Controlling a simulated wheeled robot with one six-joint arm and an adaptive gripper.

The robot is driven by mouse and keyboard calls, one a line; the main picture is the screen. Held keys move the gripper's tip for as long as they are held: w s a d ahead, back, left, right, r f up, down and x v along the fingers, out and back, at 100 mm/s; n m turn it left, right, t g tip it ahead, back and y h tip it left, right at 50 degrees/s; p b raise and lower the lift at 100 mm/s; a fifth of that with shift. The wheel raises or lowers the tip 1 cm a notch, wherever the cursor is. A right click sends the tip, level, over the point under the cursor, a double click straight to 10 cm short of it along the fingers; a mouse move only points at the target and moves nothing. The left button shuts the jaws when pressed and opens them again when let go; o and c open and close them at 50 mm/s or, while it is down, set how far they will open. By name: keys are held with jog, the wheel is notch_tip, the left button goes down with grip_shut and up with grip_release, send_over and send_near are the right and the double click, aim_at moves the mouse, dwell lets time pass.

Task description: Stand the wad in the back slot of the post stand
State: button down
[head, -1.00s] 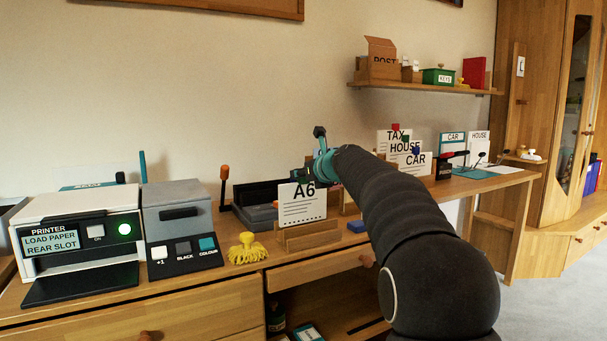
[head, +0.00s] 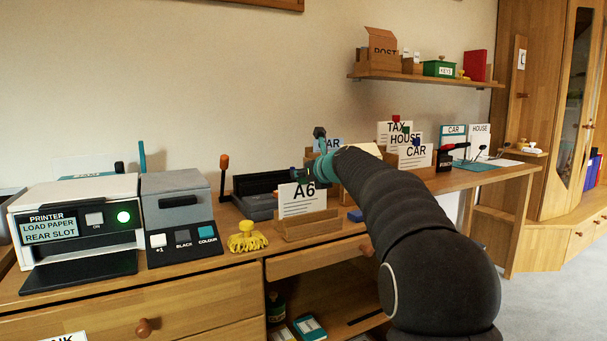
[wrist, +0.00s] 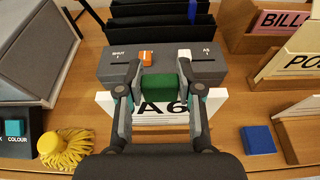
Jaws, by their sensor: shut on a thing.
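The wad (head: 298,201) is a white upright sheet marked A6. It appears to stand in a low wooden holder (head: 308,228); its lower edge is hidden by the holder's front. In the wrist view the wad (wrist: 158,116) shows below the fingers, with a green grip (wrist: 163,76) at its top middle. My gripper (wrist: 164,78) is shut on that green grip. The post stand (wrist: 300,66), wooden with a POST front label and a BILLS label behind, is at the right in the wrist view. My arm hides most of it in the head view.
A grey punch (wrist: 120,68) with SHUT and A5 marks lies just behind the wad. A yellow mop-like thing (head: 247,237) is to the left, a blue block (head: 355,215) to the right. The printer (head: 78,225) stands far left. Several labelled sheets stand farther right.

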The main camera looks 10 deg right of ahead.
jog(key=shift+c, duration=1)
grip_release()
jog(key=shift+r, duration=0.1)
notch_tip(320, 180, up, 8)
jog(key=p, duration=0.8)
jog(key=shift+p, duration=0.3)
jog(key=shift+s, duration=0.1)
